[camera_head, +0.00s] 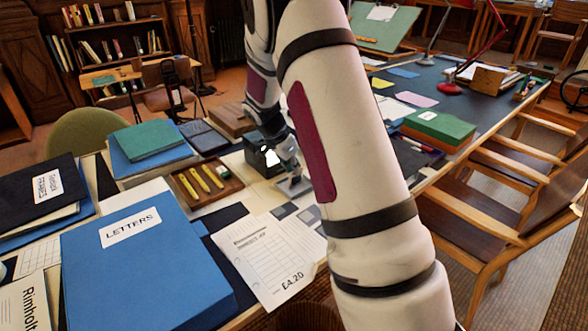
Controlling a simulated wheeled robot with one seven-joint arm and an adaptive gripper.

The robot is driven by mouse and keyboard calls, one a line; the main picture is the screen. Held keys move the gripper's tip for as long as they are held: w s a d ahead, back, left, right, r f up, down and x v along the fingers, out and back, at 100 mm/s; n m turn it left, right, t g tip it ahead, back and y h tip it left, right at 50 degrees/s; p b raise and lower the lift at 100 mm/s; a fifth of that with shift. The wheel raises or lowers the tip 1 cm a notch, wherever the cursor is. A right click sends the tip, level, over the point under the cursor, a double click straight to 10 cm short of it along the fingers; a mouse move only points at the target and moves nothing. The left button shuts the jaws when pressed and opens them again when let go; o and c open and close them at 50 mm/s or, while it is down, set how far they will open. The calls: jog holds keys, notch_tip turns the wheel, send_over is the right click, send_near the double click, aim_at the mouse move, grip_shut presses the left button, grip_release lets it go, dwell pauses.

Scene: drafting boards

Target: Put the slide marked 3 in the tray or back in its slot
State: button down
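My gripper (268,132) is a dark shape at the middle of the table, pointing down and partly hidden by my own arm. Its fingertips cannot be made out, nor whether it holds anything. A dark box (262,160) with white marks is just below it, and a small silver device (292,178) stands beside that. I cannot make out a slide marked 3 or its slot. A shallow wooden tray (236,189) to the left of the box holds several yellow pieces and a few smaller items.
A big blue LETTERS box (140,262) and a dark folder (42,188) fill the left. A white £4.20 sheet (268,258) lies in front. Blue and green folders (148,140) are behind the tray. A green box (438,127) and chairs (500,205) are at right.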

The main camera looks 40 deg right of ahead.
jog(key=shift+f, duration=0.15)
jog(key=c, duration=1.8)
grip_release()
